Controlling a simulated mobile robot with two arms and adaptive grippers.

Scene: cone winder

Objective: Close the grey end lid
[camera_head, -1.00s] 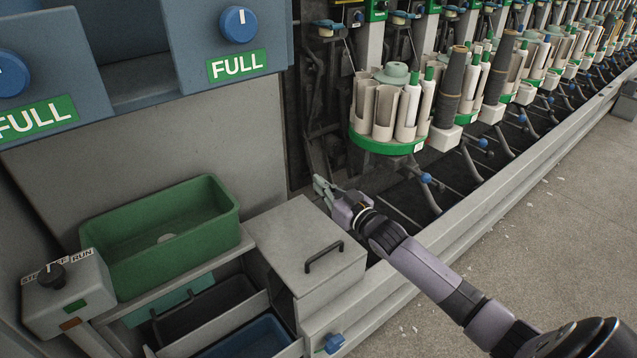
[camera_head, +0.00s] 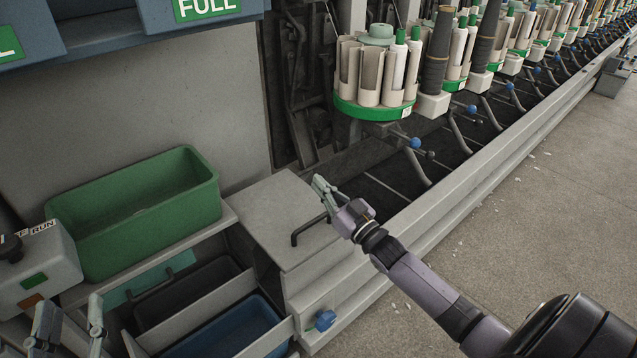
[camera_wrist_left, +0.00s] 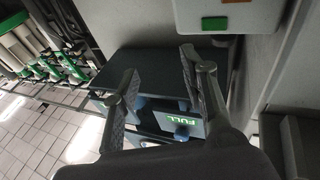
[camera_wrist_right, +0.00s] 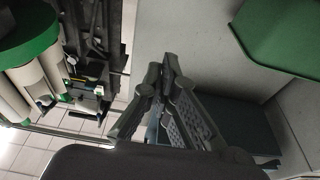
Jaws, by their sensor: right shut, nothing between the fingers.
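The grey end lid (camera_head: 262,212) is a flat grey panel with a dark bar handle (camera_head: 296,236), on the box right of the green bin in the head view. It looks to lie level on top of the box; I cannot tell whether a gap remains under it. My right gripper (camera_head: 320,189) is shut and empty, at the lid's right side near the handle; whether it touches is unclear. Its fingers also show in the right wrist view (camera_wrist_right: 160,76). My left gripper (camera_head: 70,306) is open and empty at the lower left, away from the lid; its fingers show spread in the left wrist view (camera_wrist_left: 160,66).
A green bin (camera_head: 205,205) stands left of the lid. A control box with a knob (camera_head: 35,265) is at far left. Dark and blue trays (camera_head: 225,330) sit below. Winding units with a green-rimmed bobbin carousel (camera_head: 375,112) stand behind.

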